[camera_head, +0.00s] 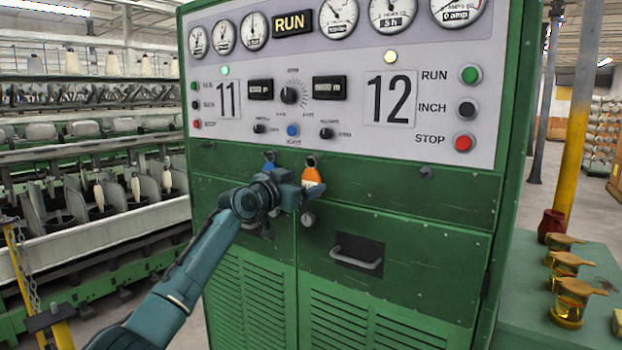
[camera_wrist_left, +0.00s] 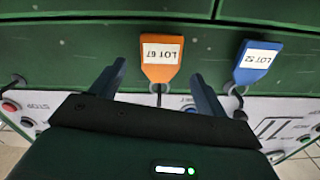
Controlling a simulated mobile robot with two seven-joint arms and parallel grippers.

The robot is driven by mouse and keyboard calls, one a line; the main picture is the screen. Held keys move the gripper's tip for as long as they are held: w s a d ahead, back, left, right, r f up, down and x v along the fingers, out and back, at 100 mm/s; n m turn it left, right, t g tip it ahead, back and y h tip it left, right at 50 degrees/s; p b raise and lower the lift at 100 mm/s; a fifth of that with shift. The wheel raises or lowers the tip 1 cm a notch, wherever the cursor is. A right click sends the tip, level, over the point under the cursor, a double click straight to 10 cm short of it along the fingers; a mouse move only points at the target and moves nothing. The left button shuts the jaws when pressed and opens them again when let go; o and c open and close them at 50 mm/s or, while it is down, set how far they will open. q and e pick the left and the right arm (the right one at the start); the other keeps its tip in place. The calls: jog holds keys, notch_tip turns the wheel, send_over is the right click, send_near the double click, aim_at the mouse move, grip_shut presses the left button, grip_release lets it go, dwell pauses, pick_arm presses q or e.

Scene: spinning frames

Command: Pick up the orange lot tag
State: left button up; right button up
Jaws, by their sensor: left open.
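The orange lot tag (camera_head: 311,176) hangs from a dark hook on the front of the green cabinet, below the control panel. In the left wrist view the tag (camera_wrist_left: 162,70) has a white label reading LOT 67. My left gripper (camera_head: 304,189) is in front of the tag and hides part of it. In the left wrist view the left gripper (camera_wrist_left: 158,72) is open, with one finger on each side of the tag and a gap on both sides. My right gripper is not in view.
A blue tag (camera_wrist_left: 258,62) reading LOT 52 hangs close beside the orange one; it also shows in the head view (camera_head: 269,161). The panel's knobs and buttons sit just above. A drawer handle (camera_head: 357,257) is below right. Jars (camera_head: 568,300) stand on a green table.

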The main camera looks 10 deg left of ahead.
aim_at(311, 175)
pick_arm(q)
jog(key=shift+x, duration=1.15)
jog(key=shift+c, duration=0.2)
jog(key=c, duration=1)
